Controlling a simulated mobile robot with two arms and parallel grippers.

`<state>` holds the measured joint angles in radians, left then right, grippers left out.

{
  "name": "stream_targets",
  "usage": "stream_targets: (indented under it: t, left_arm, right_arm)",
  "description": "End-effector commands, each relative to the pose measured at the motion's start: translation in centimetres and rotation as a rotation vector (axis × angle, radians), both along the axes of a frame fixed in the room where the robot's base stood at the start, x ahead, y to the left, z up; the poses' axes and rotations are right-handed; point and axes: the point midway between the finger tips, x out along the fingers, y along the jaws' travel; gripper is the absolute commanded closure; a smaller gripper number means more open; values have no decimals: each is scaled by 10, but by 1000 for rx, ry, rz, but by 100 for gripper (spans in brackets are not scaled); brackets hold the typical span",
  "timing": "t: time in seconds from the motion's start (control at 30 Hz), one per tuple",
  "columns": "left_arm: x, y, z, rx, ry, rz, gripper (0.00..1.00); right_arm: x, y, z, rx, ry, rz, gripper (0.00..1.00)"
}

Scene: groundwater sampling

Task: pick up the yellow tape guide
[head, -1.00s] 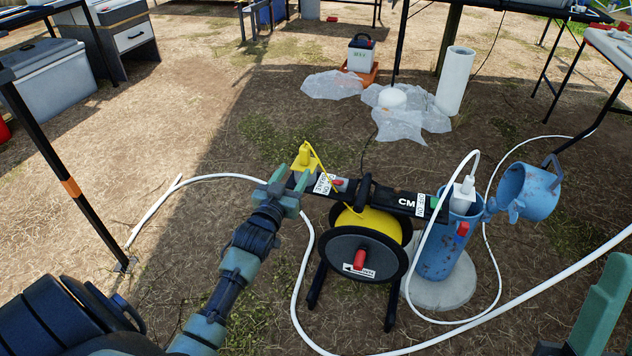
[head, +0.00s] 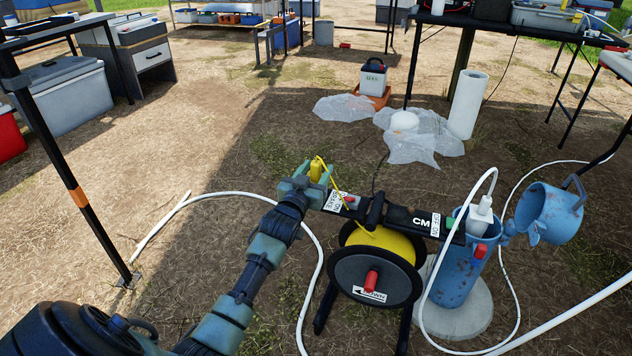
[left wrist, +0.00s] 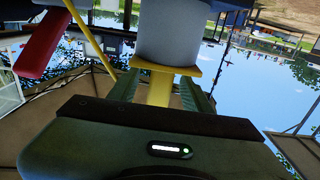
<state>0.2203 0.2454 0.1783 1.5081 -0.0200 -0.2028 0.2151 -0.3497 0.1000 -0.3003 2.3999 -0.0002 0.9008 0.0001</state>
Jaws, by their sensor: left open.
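The yellow tape guide (head: 317,168) is at the left end of the reel's black crossbar (head: 400,214), with the yellow tape running from it down to the reel. My left gripper (head: 308,178) is at the guide and hides part of it. In the left wrist view, a yellow part of the guide (left wrist: 160,84) shows between the two open fingers, below a grey cylinder (left wrist: 168,38). I cannot tell whether either finger touches it. My right gripper is out of view.
The reel (head: 376,278) stands beside a blue well casing (head: 455,272) with an open cap (head: 550,212). A white hose (head: 318,270) loops on the ground around them. A table post (head: 60,170) is at the left. Plastic sheets (head: 415,145) lie behind.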

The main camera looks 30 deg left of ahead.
Motion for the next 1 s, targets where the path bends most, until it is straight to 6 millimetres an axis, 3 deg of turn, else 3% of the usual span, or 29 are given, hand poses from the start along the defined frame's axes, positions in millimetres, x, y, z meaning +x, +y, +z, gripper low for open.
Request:
stream_targets:
  t: [0.1, 0.3, 0.73, 1.0]
  left_arm:
    - [0, 0, 0, 0, 0, 0, 51]
    - [0, 0, 0, 0, 1, 0, 100]
    - [0, 0, 8, 0, -1, 0, 100]
    - [0, 0, 51, 2, -5, -1, 100]
  right_arm:
    - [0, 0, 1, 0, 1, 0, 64]
    - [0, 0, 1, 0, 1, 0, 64]
    - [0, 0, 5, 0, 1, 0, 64]
    - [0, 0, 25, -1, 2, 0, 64]
